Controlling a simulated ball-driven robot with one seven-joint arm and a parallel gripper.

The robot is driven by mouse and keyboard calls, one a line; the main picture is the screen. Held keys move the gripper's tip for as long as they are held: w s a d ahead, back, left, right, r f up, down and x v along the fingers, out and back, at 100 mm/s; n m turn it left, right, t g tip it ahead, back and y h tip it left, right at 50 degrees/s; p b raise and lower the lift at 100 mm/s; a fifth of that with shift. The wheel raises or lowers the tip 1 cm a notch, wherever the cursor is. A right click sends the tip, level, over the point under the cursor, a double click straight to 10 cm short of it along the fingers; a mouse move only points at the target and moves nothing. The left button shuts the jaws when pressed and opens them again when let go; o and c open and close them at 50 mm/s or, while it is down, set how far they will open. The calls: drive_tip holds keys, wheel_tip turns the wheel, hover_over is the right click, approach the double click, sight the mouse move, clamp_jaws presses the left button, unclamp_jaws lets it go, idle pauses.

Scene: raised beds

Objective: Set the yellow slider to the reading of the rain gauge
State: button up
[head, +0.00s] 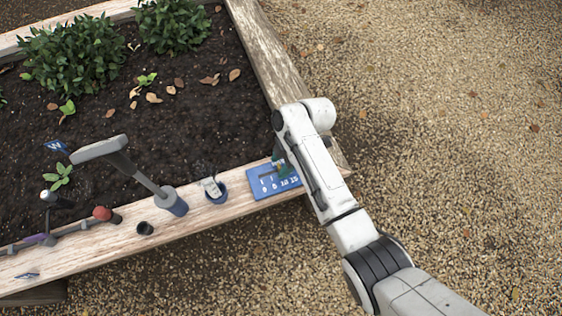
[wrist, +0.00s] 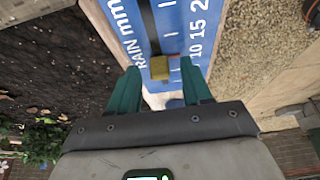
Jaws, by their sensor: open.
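The blue scale board (head: 256,193) lies on the bed's wooden rim and carries white marks and numbers. In the wrist view the board (wrist: 219,12) shows "RAIN mm", a dark slot and the numbers 10, 15 and 20. The yellow slider (wrist: 160,68) sits in the slot, on the lower-number side of the 10 mark. My gripper (wrist: 160,73) is open, its teal fingers on either side of the slider with gaps. In the head view my arm partly covers the board. A clear vessel in a blue holder (head: 214,191), perhaps the rain gauge, stands left of the board; its level is unreadable.
A grey-handled tool (head: 112,151) stands in a grey-blue holder, left of the vessel. Soil and plants (head: 70,55) lie behind. Gravel (head: 450,120) at right is open.

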drive_tip(key=p+v, duration=0.3)
drive_tip(key=v, duration=0.7)
drive_tip(key=shift+d+r, duration=0.15)
drive_tip(key=shift+r, duration=0.05)
drive_tip(key=shift+w, duration=0.1)
